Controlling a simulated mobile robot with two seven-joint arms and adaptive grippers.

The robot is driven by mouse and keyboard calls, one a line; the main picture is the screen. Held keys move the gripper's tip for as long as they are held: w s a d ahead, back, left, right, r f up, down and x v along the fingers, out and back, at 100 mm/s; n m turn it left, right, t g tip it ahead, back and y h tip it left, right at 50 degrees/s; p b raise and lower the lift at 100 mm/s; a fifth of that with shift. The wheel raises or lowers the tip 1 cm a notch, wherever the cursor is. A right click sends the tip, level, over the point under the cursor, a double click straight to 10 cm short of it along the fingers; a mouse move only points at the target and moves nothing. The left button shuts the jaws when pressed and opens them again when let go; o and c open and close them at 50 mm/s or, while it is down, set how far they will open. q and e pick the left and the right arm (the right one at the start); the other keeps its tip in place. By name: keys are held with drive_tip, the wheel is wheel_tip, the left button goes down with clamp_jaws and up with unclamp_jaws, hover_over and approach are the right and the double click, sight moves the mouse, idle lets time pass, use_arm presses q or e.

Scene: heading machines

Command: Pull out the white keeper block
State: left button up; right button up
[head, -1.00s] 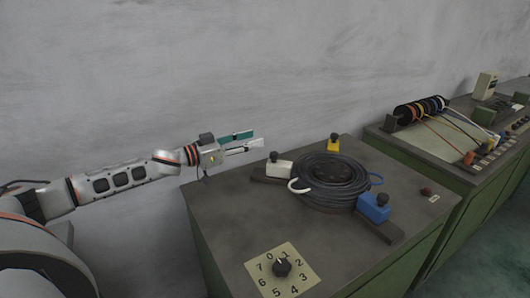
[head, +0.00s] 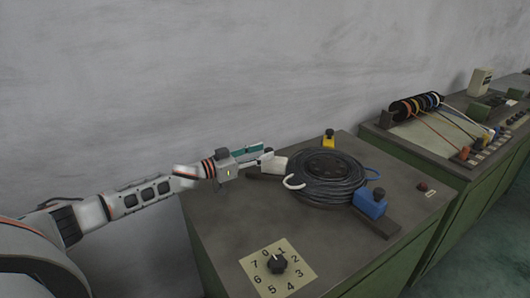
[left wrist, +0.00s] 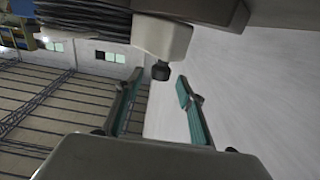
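The white keeper block (head: 276,165) sits on a dark rail at the left side of the coiled black cable (head: 326,177). In the left wrist view the white keeper block (left wrist: 162,38) shows with its dark knob (left wrist: 161,71) pointing toward the gripper. My left gripper (head: 262,155) is right at the block, its teal-lined fingers at the knob's height. In the left wrist view my left gripper (left wrist: 158,88) is open, fingers on either side of the line to the knob and apart from it. My right gripper is not in view.
A blue keeper block (head: 371,203) and a yellow one (head: 329,139) stand around the coil. A numbered dial (head: 277,263) is on the bench front. A second bench (head: 425,139) with coloured wires stands to the right. A grey wall is behind.

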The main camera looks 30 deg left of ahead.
use_arm(q)
drive_tip(key=shift+x, duration=0.9)
clamp_jaws()
drive_tip(key=shift+s+a, duration=0.1)
drive_tip(key=shift+a, duration=0.15)
drive_tip(key=a+p, duration=0.1)
drive_tip(key=a, duration=0.1)
drive_tip(key=s+a, duration=0.1)
drive_tip(key=a, duration=0.2)
drive_tip(key=shift+s+p, duration=0.1)
drive_tip(key=shift+p, duration=0.25)
drive_tip(key=shift+d, duration=0.15)
unclamp_jaws()
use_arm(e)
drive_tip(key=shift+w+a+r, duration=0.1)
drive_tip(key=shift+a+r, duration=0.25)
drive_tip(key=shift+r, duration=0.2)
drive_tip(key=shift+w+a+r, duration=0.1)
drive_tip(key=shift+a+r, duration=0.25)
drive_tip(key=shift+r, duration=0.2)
